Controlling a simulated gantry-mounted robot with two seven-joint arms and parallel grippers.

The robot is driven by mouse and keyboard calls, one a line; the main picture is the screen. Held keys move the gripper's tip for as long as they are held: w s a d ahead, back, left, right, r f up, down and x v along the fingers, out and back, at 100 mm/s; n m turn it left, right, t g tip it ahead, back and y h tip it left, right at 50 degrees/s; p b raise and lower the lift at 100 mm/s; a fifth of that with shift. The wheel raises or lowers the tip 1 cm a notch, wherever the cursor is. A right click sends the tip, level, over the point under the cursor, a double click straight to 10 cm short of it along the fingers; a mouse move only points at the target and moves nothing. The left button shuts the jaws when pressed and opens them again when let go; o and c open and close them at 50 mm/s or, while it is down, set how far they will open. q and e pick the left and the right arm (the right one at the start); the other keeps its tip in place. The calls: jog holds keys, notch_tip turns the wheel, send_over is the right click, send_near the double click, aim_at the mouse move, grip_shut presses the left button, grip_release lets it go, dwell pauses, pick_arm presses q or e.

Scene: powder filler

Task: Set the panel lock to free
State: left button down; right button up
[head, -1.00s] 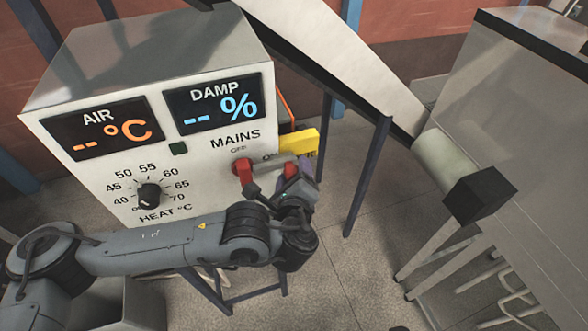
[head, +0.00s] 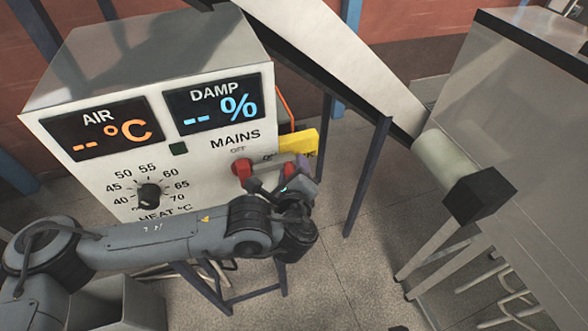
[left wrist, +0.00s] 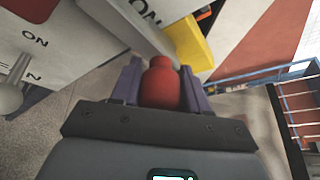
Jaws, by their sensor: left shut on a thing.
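The white panel box (head: 215,150) fills the left of the head view, with a red MAINS switch part (head: 242,168) on its front. A yellow plate (head: 298,142) juts out at the box's right edge. Its lettering is mostly hidden. My left gripper (head: 298,172) is at this corner, just below the yellow plate. In the left wrist view its purple fingers (left wrist: 160,82) are shut on a red knob (left wrist: 160,88).
The HEAT dial (head: 148,195) is on the box front, left of my gripper and above my forearm. A sloping white chute (head: 345,50) with blue legs stands behind. A grey cabinet (head: 520,120) is on the right. Open floor lies between.

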pick_arm(q)
jog(key=shift+w+d+f+b, duration=0.1)
jog(key=shift+d+f+b, duration=0.15)
jog(key=shift+d+b, duration=0.05)
jog(key=d, duration=0.1)
jog(key=d+b, duration=0.1)
jog(key=shift+w+d, duration=0.3)
jog(key=shift+w, duration=0.1)
jog(key=shift+a+r, duration=0.1)
jog(key=c, duration=1)
grip_release()
jog(key=shift+o, duration=1.4)
jog(key=shift+d, duration=0.2)
jog(key=shift+r, duration=0.1)
